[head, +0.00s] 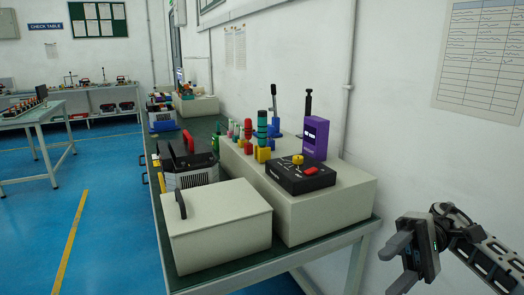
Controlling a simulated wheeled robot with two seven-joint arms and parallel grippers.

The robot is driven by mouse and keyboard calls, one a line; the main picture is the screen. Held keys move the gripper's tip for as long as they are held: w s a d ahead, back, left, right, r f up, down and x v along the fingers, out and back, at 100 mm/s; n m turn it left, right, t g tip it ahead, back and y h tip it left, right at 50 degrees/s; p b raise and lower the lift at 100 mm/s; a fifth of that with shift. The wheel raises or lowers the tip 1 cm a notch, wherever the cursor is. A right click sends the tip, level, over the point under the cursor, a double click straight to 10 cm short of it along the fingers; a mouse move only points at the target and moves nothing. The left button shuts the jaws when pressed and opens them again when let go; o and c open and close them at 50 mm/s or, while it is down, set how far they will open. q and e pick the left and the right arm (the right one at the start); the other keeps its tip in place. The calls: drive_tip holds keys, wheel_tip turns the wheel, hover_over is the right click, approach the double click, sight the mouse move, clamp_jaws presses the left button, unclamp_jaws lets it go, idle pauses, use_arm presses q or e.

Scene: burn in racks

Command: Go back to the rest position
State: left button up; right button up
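My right gripper (392,266) is at the lower right of the head view, on an arm that comes in from the right edge. Its two grey fingers point left and stand apart, with nothing between them. It is in front of the white wall, to the right of the green-topped bench (352,232) and apart from it. My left gripper and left arm are not in view.
On the bench stand a beige box (225,232) with a black handle, a black control box (297,178), a purple device (315,138) and a grey-black unit (192,172). Blue floor (115,215) is clear to the left; another table (28,118) stands beyond.

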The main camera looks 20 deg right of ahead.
drive_tip(key=w+a+r+m+t+y, duration=0.3)
drive_tip(key=w+r+m+t, duration=0.3)
drive_tip(key=w+m+t, duration=0.6)
drive_tip(key=w+d+r+m+t+h, duration=0.1)
drive_tip(key=w+d+m+t+h, duration=0.3)
drive_tip(key=m, duration=0.6)
drive_tip(key=w+d+r+m+t+h, duration=0.1)
drive_tip(key=w+d+m+t+h, duration=0.25)
drive_tip(key=m+t, duration=0.45)
drive_tip(key=w+d+f+m+g+h, duration=0.1)
drive_tip(key=w+d+f+m+h, duration=0.15)
drive_tip(key=d+m+h, duration=0.6)
drive_tip(key=w+d+f+m+g+h, duration=0.1)
drive_tip(key=d+f+m+h, duration=0.25)
drive_tip(key=m, duration=1.05)
drive_tip(key=w+d+f+m+g+h, duration=0.1)
drive_tip(key=d+f+m+g+h, duration=0.15)
drive_tip(key=d+m+h, duration=0.6)
drive_tip(key=s+a+f+m+g+y, duration=0.15)
drive_tip(key=s+a+f+y, duration=0.3)
drive_tip(key=a+f, duration=0.7)
drive_tip(key=s+a+f+m+g+y, duration=0.1)
drive_tip(key=s+a+f+m+y, duration=0.3)
drive_tip(key=a+f, duration=0.8)
drive_tip(key=s+a+f+m+g+y, duration=0.1)
drive_tip(key=s+a+f+y, duration=0.1)
drive_tip(key=s+a, duration=1.6)
drive_tip(key=a, duration=0.3)
drive_tip(key=shift+f+g+y, duration=0.35)
drive_tip(key=shift+g, duration=0.05)
